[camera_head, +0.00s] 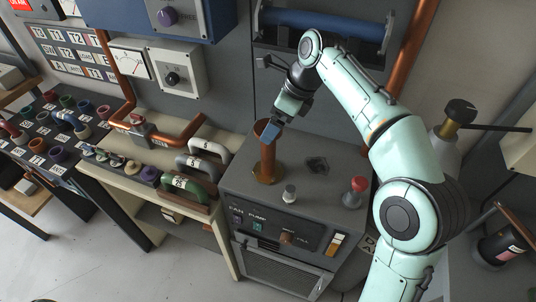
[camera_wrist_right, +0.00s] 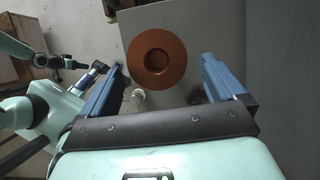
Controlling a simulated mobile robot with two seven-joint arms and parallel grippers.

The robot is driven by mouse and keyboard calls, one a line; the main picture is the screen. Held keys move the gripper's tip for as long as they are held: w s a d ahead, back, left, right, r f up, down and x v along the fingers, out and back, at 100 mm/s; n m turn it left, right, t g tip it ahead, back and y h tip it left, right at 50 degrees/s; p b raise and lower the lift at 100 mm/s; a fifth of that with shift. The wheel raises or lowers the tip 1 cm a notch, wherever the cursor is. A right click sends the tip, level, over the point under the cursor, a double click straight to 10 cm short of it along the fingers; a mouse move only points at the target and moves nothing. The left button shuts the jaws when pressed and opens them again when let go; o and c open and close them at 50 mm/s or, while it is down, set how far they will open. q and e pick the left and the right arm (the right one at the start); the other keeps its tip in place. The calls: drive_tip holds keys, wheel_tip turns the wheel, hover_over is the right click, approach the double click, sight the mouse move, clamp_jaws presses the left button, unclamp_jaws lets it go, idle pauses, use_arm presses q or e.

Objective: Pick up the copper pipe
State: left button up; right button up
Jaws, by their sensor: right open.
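A short copper pipe (camera_head: 267,160) stands upright on the grey cabinet top (camera_head: 235,185), with a wide round base and an open upper end. In the right wrist view, the pipe (camera_wrist_right: 162,60) shows end-on as a copper ring, between the blue fingers. My right gripper (camera_head: 271,130) is open at the pipe's upper end; its blue finger covers part of the rim in the head view. I cannot tell whether the fingers touch the pipe. My left arm shows at the left of the wrist view, its gripper (camera_wrist_right: 97,70) small and unclear.
A small pale knob (camera_head: 289,193) and a red-topped knob (camera_head: 357,188) stand on the cabinet. Curved handles (camera_head: 195,170) lie on the bench at left. A bent copper wall pipe (camera_head: 190,138) is behind them. A bottle (camera_head: 452,130) stands at right.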

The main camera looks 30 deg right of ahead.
sight(268, 152)
drive_tip(key=shift+w+a+f, duration=0.2)
drive_tip(key=shift+w+f, duration=0.1)
drive_tip(key=shift+f, duration=0.35)
drive_tip(key=b+x, duration=0.1)
drive_tip(key=x, duration=0.3)
drive_tip(key=shift+s+a+f, duration=0.15)
drive_tip(key=shift+a, duration=0.1)
drive_tip(key=shift+f, duration=0.15)
clamp_jaws()
